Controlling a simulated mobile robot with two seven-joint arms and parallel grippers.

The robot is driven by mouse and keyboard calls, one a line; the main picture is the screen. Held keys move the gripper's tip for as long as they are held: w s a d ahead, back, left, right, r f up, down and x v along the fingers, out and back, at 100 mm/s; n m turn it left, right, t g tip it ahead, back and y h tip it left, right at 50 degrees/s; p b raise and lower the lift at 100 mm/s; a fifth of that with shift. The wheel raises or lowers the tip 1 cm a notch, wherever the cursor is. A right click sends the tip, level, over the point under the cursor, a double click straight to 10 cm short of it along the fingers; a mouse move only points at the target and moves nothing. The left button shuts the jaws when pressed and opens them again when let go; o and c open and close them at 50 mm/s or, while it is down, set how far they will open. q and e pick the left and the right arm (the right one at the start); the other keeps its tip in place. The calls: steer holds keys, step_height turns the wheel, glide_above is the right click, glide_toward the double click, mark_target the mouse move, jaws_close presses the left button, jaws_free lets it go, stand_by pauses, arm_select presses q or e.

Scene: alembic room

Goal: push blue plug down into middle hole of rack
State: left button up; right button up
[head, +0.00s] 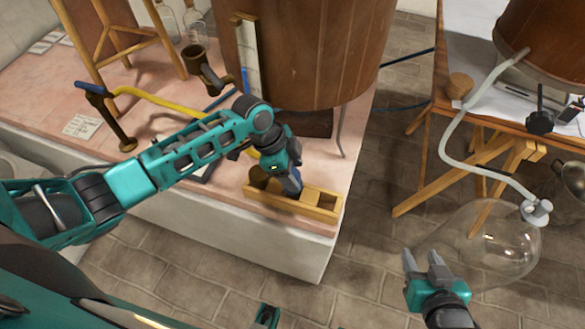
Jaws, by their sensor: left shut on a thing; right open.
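The wooden rack (325,213) is a small open-topped frame on the front edge of the pink-topped platform. My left gripper (291,186) reaches down over the rack's middle and is shut on the blue plug (293,188). Little of the plug shows between the fingers. How deep it sits in the middle hole is hidden. A brown round piece (261,178) stands at the rack's left end. The rack's right end looks empty. My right gripper (421,263) is open and empty, over the floor right of the platform.
A large wooden vat (300,50) stands close behind the rack. A yellow hose (185,111) runs behind my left arm. A clear glass flask (490,240) is close to my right gripper, with a pale tube (445,150) above. A wooden table (500,110) stands at right.

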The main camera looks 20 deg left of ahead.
arm_select(q)
steer(key=shift+f+b, duration=0.35)
steer(key=shift+f, duration=0.35)
stand_by(0.6)
steer(key=shift+f, duration=0.75)
stand_by(2.0)
steer(key=o, duration=1.2)
steer(key=shift+o, duration=0.2)
